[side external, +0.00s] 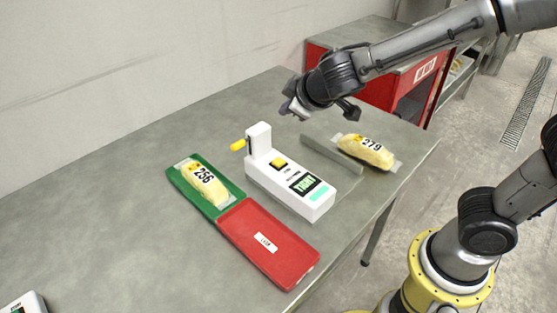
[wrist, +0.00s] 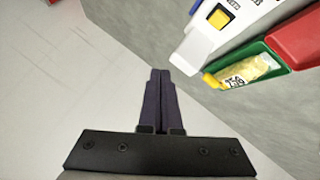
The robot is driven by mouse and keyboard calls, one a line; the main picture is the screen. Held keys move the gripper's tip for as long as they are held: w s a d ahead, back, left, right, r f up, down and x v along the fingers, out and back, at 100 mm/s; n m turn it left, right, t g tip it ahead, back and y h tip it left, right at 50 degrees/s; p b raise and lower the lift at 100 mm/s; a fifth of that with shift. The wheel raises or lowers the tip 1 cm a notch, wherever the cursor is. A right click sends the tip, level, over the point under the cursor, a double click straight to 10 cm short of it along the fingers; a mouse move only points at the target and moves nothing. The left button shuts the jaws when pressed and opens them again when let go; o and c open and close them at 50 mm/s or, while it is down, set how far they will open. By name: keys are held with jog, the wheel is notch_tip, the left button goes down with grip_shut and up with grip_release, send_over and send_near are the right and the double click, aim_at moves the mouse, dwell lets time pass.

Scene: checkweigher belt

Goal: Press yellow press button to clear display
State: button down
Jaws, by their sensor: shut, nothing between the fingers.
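The white checkweigher unit (side external: 262,178) stands on the table. Its yellow square button (side external: 279,162) is on the top face, and it also shows in the wrist view (wrist: 219,17), near the top edge. The display (side external: 305,183) is a dark panel with green characters, too small to read. My gripper (side external: 288,107) is shut and empty, in the air above and behind the unit, apart from the button. In the wrist view its dark fingers (wrist: 160,72) are together, and the button lies up and to the right of their tips.
A metal rail (side external: 331,156) and a bag marked 279 (side external: 366,150) lie right.

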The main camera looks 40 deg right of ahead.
aim_at(282, 163)
jog(key=shift+s+a+f+n, duration=0.1)
jog(key=shift+a+f+n, duration=0.2)
jog(key=shift+a+f, duration=0.65)
jog(key=shift+f, duration=4.4)
jog(key=shift+d, duration=0.1)
jog(key=shift+f, duration=0.4)
